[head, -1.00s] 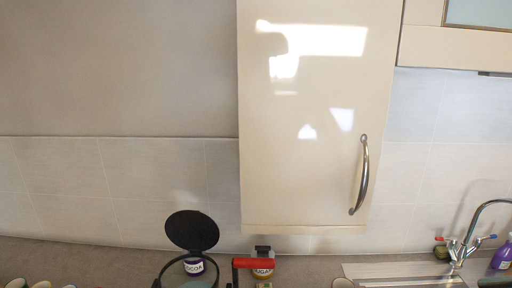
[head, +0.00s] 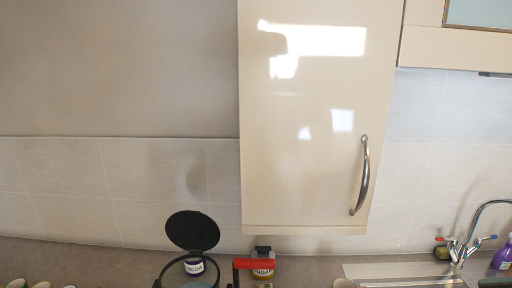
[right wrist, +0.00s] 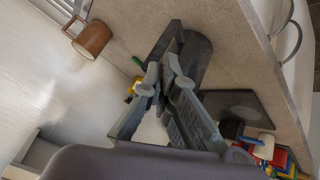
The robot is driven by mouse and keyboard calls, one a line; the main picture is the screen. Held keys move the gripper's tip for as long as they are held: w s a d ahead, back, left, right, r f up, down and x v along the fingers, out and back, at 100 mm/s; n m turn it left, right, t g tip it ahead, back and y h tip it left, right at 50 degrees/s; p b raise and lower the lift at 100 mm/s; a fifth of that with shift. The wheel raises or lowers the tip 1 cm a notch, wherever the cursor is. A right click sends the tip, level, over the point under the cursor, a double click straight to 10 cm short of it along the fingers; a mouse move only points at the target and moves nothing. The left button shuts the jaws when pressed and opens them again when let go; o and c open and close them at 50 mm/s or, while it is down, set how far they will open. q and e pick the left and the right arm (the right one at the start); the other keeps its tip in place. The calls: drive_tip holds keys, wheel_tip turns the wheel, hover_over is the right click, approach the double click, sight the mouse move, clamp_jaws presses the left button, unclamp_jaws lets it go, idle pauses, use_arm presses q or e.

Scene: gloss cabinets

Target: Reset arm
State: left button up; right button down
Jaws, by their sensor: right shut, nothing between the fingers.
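My right gripper (right wrist: 163,84) shows in the right wrist view with its grey fingers together and nothing held between them. It is over or near the counter, in front of a dark grey object (right wrist: 190,62). I cannot tell whether it touches that object. Neither gripper shows in the head view, and my left gripper is out of sight.
A closed glossy cabinet (head: 310,130) hangs above the counter (head: 120,262). An open round black lid (head: 192,231), a cocoa jar (head: 194,267) and a sugar jar (head: 263,269) stand below. A tap (head: 470,235) is at right. The wrist view shows a brown mug (right wrist: 93,39).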

drive_tip(key=s+d+f+m+g, duration=0.2)
drive_tip(key=s+f+m+g, duration=0.35)
drive_tip(key=s, duration=0.55)
wheel_tip(320, 180, down, 33)
drive_tip(key=n+b, duration=0.1)
drive_tip(key=b, duration=0.7)
drive_tip(key=s+d+f+g+b, duration=0.1)
drive_tip(key=s+f+b, duration=0.2)
drive_tip(key=s+f, duration=0.6)
drive_tip(key=s+d+f+g+b, duration=0.1)
drive_tip(key=s+f+b, duration=0.2)
drive_tip(key=s+f, duration=0.5)
wheel_tip(320, 180, down, 6)
drive_tip(key=shift+s+d+r, duration=0.1)
drive_tip(key=shift+s+d, duration=0.25)
drive_tip(key=shift+d, duration=0.05)
